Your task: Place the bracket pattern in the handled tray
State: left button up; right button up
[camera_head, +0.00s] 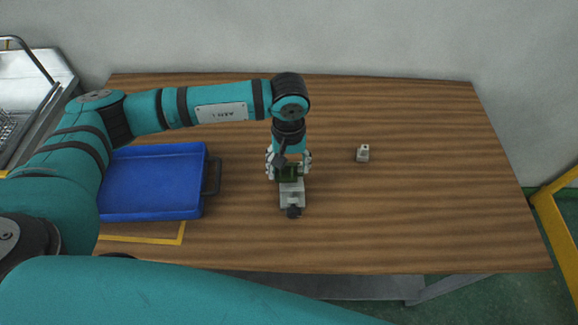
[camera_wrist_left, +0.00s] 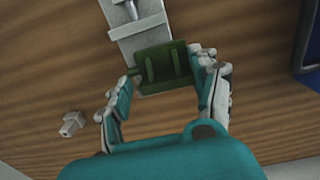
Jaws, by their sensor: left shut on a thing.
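The green bracket pattern (camera_head: 289,174) is between the fingers of my left gripper (camera_head: 289,163), which is shut on it. In the left wrist view the bracket pattern (camera_wrist_left: 163,68) shows upright ribs on a flat plate, with a finger on each side. It is at the end of a grey metal fixture (camera_head: 291,194); whether it touches the fixture or is lifted off it, I cannot tell. The blue handled tray (camera_head: 150,212) lies to the left on the table, empty where visible, its dark handle facing the gripper. My left arm hides part of its left side.
A small pale block (camera_head: 362,154) stands on the wooden table (camera_head: 430,190) to the right of the gripper. A yellow-marked outline (camera_head: 145,239) lies in front of the tray. The right half of the table is mostly clear.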

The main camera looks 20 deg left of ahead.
aim_at(289, 165)
pick_arm(q)
jog(key=shift+r+b, duration=0.35)
jog(key=shift+r, duration=0.15)
notch_tip(289, 165, up, 2)
jog(key=shift+r+b, duration=0.1)
jog(key=shift+b, duration=0.55)
jog(key=s+d+r+b, duration=0.1)
jog(key=s+d+b, duration=0.3)
jog(key=s+d, duration=0.6)
jog(key=shift+s+d+r+b, duration=0.2)
jog(key=shift+d+r+b, duration=0.2)
jog(key=shift+d, duration=0.65)
